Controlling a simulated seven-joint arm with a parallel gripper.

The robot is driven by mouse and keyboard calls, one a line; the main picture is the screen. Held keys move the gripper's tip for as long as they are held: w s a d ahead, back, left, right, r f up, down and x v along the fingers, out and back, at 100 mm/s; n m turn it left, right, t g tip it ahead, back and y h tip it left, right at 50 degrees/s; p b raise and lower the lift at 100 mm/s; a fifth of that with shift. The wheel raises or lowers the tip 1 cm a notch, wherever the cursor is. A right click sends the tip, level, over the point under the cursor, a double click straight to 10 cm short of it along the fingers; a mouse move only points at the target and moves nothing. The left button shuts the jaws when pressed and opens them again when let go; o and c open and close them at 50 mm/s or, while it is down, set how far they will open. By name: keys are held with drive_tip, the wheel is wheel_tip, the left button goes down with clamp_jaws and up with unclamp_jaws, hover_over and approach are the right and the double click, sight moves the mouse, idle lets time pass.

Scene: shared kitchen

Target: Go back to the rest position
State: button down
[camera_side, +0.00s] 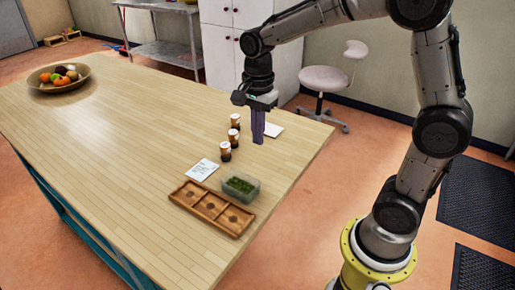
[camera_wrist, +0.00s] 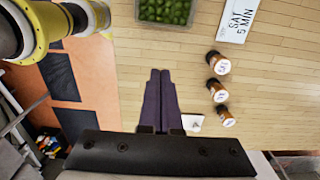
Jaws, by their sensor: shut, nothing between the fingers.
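My gripper (camera_side: 258,138) hangs above the wooden table (camera_side: 110,130), close to its right edge in the side view. Its purple fingers are together with nothing between them, and they also show together in the wrist view (camera_wrist: 161,75). In the side view it is just right of the row of small brown bottles with white tops, near the middle one (camera_side: 233,137). The fingers appear clear of the bottles and of the tabletop.
A clear tub of green pieces (camera_side: 240,186) stands beside a wooden three-compartment tray (camera_side: 212,208). A printed card (camera_side: 202,169) and a white sheet (camera_side: 273,130) lie on the table. A fruit bowl (camera_side: 58,77) is at the far left. The table's left half is mostly clear.

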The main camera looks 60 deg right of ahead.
drive_tip(key=s+a+r+n+t, duration=0.2)
drive_tip(key=s+r+n+t, duration=0.1)
drive_tip(key=s+r, duration=0.55)
drive_tip(key=s+f+n+t, duration=0.2)
drive_tip(key=s+n, duration=0.7)
drive_tip(key=n, duration=0.6)
drive_tip(key=shift+s+f+t, duration=0.3)
drive_tip(key=shift+f, duration=0.2)
